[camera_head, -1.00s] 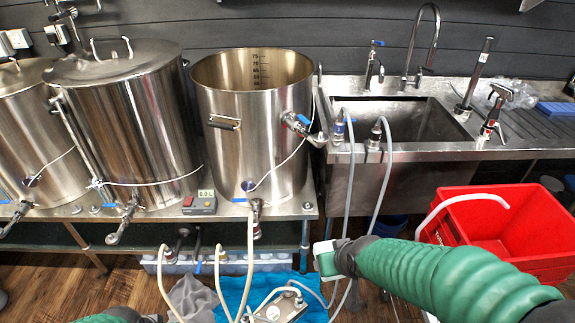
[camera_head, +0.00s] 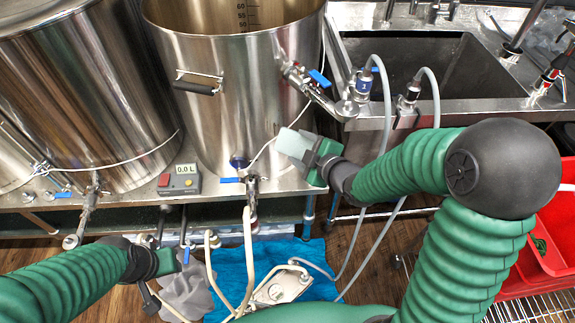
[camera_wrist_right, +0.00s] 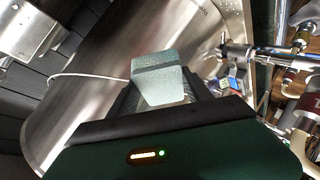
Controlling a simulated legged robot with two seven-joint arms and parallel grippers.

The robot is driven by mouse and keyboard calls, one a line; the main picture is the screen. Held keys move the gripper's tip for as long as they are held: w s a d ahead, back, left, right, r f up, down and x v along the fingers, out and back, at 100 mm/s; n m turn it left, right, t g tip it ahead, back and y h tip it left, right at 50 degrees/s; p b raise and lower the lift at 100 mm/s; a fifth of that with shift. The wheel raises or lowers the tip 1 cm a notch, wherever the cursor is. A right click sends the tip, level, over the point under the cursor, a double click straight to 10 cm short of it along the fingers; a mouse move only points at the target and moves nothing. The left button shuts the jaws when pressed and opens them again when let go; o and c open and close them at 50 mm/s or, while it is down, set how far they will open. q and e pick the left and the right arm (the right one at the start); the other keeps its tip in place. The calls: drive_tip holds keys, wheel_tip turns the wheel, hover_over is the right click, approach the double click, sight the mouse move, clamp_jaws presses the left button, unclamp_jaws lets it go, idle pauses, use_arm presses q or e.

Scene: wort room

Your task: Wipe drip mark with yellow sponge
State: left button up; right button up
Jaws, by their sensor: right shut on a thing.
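My right gripper (camera_head: 318,158) is shut on a pale grey-green block (camera_head: 293,143), which looks like a sponge but not yellow here. The block sticks out from the jaws in front of the open steel kettle's (camera_head: 235,95) lower right wall. The right wrist view shows the block (camera_wrist_right: 160,80) between the fingers, with the steel wall (camera_wrist_right: 110,70) behind it. I cannot tell whether it touches the wall. I cannot make out a drip mark on the steel. My left gripper (camera_head: 172,262) is low at the left; its jaws are too unclear to read.
A white cable, a valve (camera_head: 252,180) and a small display box (camera_head: 180,181) are close to the kettle's base. A sink (camera_head: 425,65) with hoses is at the right. A red crate (camera_head: 555,235) stands lower right. A blue cloth (camera_head: 235,275) and pump (camera_head: 280,288) lie below.

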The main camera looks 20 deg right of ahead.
sight(279, 145)
drive_tip(key=n+y+b, duration=0.1)
drive_tip(key=a+f+n+t+y, duration=0.1)
drive_tip(key=f+n+t+y+b, duration=0.1)
drive_tip(key=n+y, duration=0.1)
drive_tip(key=shift+a+b, duration=0.35)
drive_tip(key=shift+a, duration=0.05)
drive_tip(key=s+a+r+n+t+y+b, duration=0.1)
drive_tip(key=s+a+r+n+y+b, duration=0.2)
drive_tip(key=n+y, duration=0.2)
drive_tip(key=shift+w+a+p, duration=0.15)
drive_tip(key=shift+w+p, duration=0.05)
drive_tip(key=shift+w, duration=1.15)
drive_tip(key=shift+w+a+p, duration=0.1)
drive_tip(key=shift+w+p, duration=0.1)
drive_tip(key=shift+w, duration=1.15)
drive_tip(key=shift+w+a+b, duration=0.15)
drive_tip(key=shift+w+b, duration=0.15)
drive_tip(key=shift+w, duration=0.65)
